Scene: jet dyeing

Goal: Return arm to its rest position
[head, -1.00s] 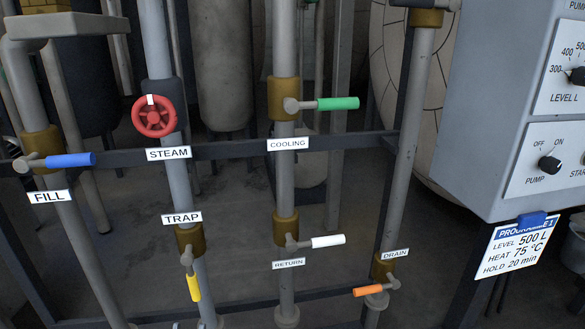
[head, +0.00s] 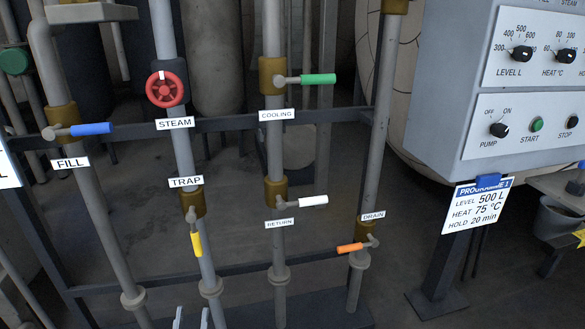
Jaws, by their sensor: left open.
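My left gripper (head: 191,318) shows only as two pale fingertips at the bottom edge, apart from each other with nothing seen between them. The rest of that arm is out of view. The fingertips appear below the yellow trap handle (head: 196,243) in the picture, and I see no contact with any valve. My right gripper is not in view.
The pipe rack carries a blue fill handle (head: 91,129), red steam wheel (head: 165,89), green cooling handle (head: 318,79), white return handle (head: 313,201) and orange drain handle (head: 350,248). A grey control cabinet (head: 452,85) and programme card (head: 477,205) stand at right.

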